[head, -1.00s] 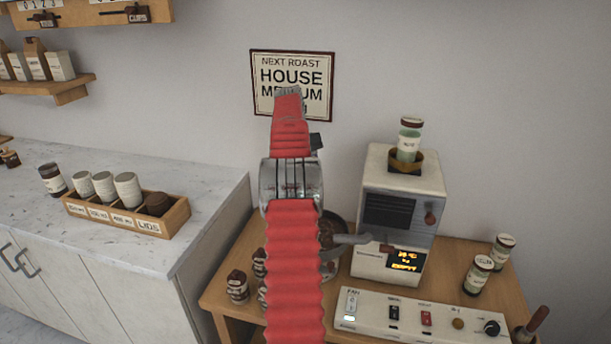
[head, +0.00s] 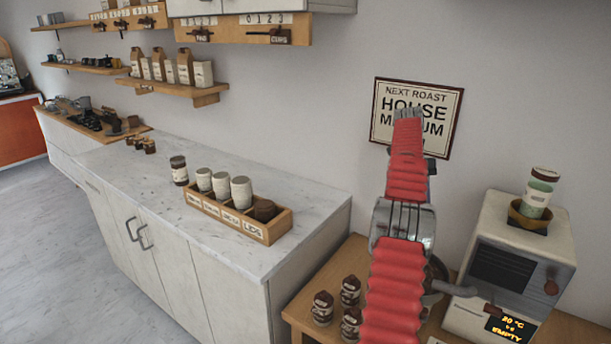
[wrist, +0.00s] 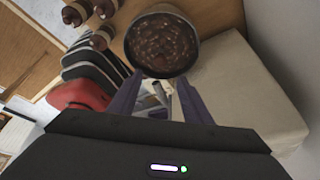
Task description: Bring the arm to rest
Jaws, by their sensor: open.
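My red-sleeved arm rises at the right of the head view, in front of the framed roast sign (head: 386,98). My gripper does not show clearly there. In the wrist view my gripper (wrist: 160,86) shows two dark purple fingers, spread apart with nothing held between them. A round dark pan of brown beans (wrist: 162,42) lies beyond the fingertips. The pale roaster (wrist: 250,95) is to the right of the fingers in that view. In the head view the roaster (head: 508,262) stands right of my arm, with a green jar (head: 538,195) in its top.
Brown-lidded jars (head: 323,308) stand on the wooden table, left of my arm. The marble counter (head: 140,172) holds a wooden cup box (head: 262,233) and a jar (head: 179,170). Wooden shelves line the wall. Open floor (head: 50,240) lies at the left.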

